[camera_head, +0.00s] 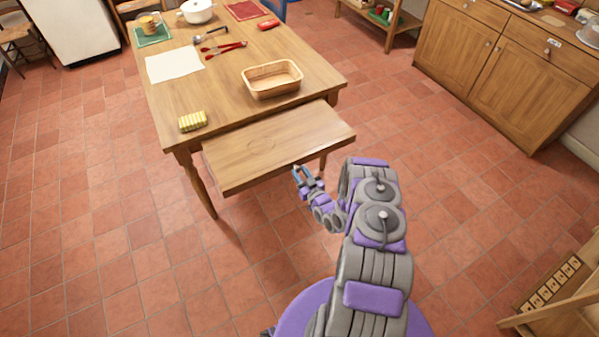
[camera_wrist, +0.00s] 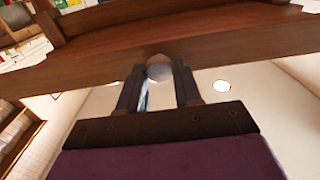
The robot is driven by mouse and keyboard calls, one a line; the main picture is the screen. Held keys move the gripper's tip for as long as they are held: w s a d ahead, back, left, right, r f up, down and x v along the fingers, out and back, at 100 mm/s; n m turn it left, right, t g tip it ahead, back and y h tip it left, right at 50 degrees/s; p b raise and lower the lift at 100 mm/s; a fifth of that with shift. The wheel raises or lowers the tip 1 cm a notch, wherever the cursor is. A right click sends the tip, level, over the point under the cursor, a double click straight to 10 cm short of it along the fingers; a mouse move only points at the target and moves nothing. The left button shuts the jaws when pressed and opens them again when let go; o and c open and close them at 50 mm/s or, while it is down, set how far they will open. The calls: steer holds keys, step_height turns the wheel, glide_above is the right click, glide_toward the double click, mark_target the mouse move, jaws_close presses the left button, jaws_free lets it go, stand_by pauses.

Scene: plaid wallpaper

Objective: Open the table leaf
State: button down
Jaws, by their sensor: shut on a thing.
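The wooden table (camera_head: 215,85) stands ahead, and its leaf (camera_head: 300,131) sticks out from the near end, a little below the tabletop. My gripper (camera_head: 303,174) is at the leaf's front edge, near the middle. In the wrist view my gripper (camera_wrist: 160,76) has its two fingers on either side of a round knob (camera_wrist: 159,68) under the leaf's wooden edge (camera_wrist: 230,48), and it is shut on the knob. The knob is hidden in the head view.
A wooden cabinet (camera_head: 505,65) stands at the right. The tiled floor (camera_head: 110,230) is clear at left.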

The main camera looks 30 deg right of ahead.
steer(key=shift+s, duration=0.1)
steer(key=c, duration=0.8)
jaws_free()
steer(key=shift+d, duration=0.1)
steer(key=s+p, duration=0.3)
steer(key=s, duration=1.4)
steer(key=shift+s+d+p, duration=0.15)
steer(key=shift+d+p, duration=0.15)
steer(key=shift+p, duration=0.1)
steer(key=shift+f, duration=0.1)
